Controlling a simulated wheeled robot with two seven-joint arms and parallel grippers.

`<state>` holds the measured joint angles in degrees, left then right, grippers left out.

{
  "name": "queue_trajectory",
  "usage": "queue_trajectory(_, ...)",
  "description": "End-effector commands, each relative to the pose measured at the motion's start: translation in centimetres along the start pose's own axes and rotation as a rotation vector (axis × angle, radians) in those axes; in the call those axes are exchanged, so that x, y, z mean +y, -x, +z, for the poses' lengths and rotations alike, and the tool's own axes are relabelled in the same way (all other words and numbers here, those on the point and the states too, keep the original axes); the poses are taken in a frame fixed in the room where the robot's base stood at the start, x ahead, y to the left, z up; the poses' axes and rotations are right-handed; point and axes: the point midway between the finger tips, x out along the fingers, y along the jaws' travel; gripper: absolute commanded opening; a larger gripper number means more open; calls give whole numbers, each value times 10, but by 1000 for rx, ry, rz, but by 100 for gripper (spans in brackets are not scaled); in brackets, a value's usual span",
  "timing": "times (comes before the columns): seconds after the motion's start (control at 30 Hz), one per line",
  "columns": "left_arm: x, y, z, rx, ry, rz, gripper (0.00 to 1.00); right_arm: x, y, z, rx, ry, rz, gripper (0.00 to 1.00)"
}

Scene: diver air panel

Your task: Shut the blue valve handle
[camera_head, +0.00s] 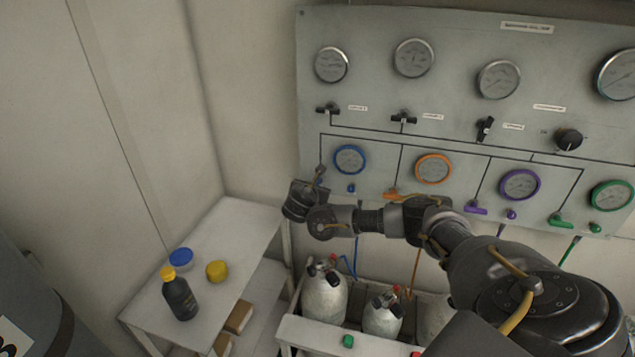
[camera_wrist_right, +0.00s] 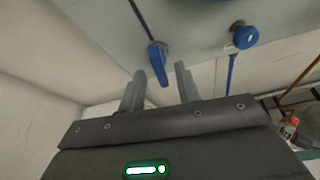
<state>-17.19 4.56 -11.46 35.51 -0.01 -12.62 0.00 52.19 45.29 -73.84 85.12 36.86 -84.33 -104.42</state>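The blue valve handle (camera_wrist_right: 157,58) is at the lower left of the grey panel. In the right wrist view it is a short lever, slightly tilted, under a black pipe line. In the head view it is mostly hidden by my right gripper (camera_head: 316,181). My right gripper (camera_wrist_right: 161,85) is open. Its two fingers point at the panel, one on each side of the lever's free end, with a gap on both sides. I cannot tell whether either finger touches it. My left gripper is not in view.
A blue knob (camera_wrist_right: 245,37) sits right of the handle. A blue-rimmed gauge (camera_head: 349,159) is above; orange (camera_head: 393,195) and purple (camera_head: 475,208) handles are further right. Gas cylinders (camera_head: 324,297) stand below. A shelf (camera_head: 225,229) holds a dark bottle (camera_head: 180,299) and lids.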

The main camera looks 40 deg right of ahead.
Motion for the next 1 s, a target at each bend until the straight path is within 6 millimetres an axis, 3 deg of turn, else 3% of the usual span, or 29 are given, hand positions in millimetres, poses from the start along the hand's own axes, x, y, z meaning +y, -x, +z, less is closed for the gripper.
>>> queue_trajectory(0.23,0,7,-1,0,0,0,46,-1,-27,0,1,1,-2,33)
queue_trajectory(0.6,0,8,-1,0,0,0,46,-1,-33,-1,1,2,0,33)
queue_trajectory(0.87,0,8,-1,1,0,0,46,-1,-33,-1,1,2,0,2)
queue_trajectory(1.0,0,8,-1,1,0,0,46,-1,-33,-1,1,2,-1,0)
